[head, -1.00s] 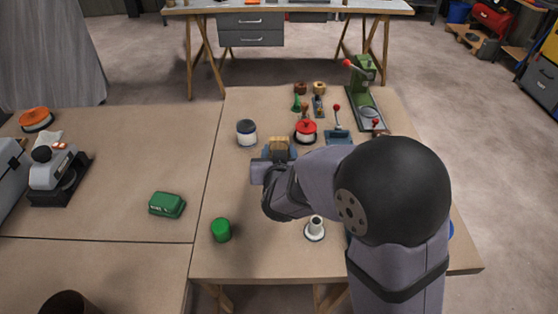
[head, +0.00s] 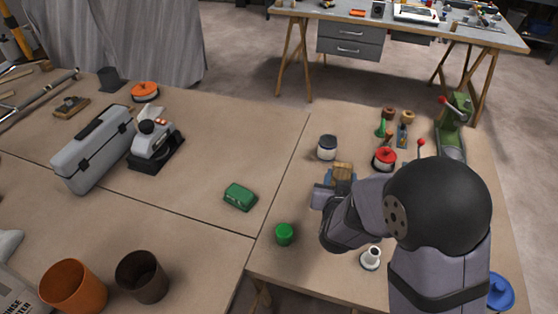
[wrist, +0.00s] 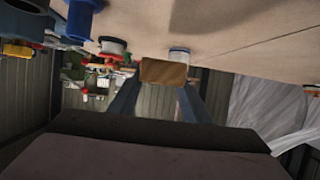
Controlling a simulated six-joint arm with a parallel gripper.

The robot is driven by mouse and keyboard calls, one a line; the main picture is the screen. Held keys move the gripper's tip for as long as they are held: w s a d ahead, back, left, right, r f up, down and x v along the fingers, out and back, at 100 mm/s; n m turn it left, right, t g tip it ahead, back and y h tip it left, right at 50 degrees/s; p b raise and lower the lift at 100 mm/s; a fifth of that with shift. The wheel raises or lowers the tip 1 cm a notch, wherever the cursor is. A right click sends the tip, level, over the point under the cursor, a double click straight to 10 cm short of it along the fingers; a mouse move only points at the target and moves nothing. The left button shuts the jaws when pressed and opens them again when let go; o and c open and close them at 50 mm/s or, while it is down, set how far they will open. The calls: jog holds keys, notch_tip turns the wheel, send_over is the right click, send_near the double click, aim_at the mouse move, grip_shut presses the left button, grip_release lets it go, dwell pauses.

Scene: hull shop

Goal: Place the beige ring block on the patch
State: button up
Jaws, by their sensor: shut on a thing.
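My gripper (head: 341,181) is shut on a tan block, which I take to be the beige ring block (head: 343,170). It holds the block over the right-hand table, just in front of the dark-banded white jar (head: 328,148). In the wrist view the block (wrist: 163,72) sits between the two blue fingers, with its flat brown side showing. No ring shape or hole can be made out on it. I cannot pick out the patch in either view; my arm hides part of the table.
A green cylinder (head: 284,234) and a green box (head: 240,196) lie to the left. A white spool-like piece (head: 371,258) stands near the front. A red-lidded pot (head: 385,159) and a green press (head: 453,130) stand behind. The table between jar and green cylinder looks clear.

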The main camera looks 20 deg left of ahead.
jog(key=shift+n+y, duration=0.6)
jog(key=shift+y, duration=0.1)
jog(key=a+p, duration=0.1)
jog(key=a, duration=0.1)
jog(key=w+a+f+p, duration=0.1)
jog(key=a+p, duration=0.2)
jog(key=shift+w+a+f, duration=0.25)
jog(key=shift+a, duration=0.1)
jog(key=shift+n+y, duration=0.7)
jog(key=shift+y, duration=0.1)
jog(key=w+a, duration=0.1)
jog(key=a, duration=0.1)
jog(key=w+a+p, duration=0.1)
jog(key=a, duration=0.2)
jog(key=w+a, duration=0.2)
jog(key=shift+a+f+p, duration=0.35)
jog(key=shift+p, duration=0.05)
notch_tip(320, 180, up, 6)
jog(key=n+y, duration=0.1)
send_over(281, 163)
jog(key=shift+g, duration=0.4)
jog(key=shift+f+p, duration=0.9)
jog(key=shift+f, duration=4.3)
jog(key=shift+f, duration=0.2)
jog(key=o, duration=1.2)
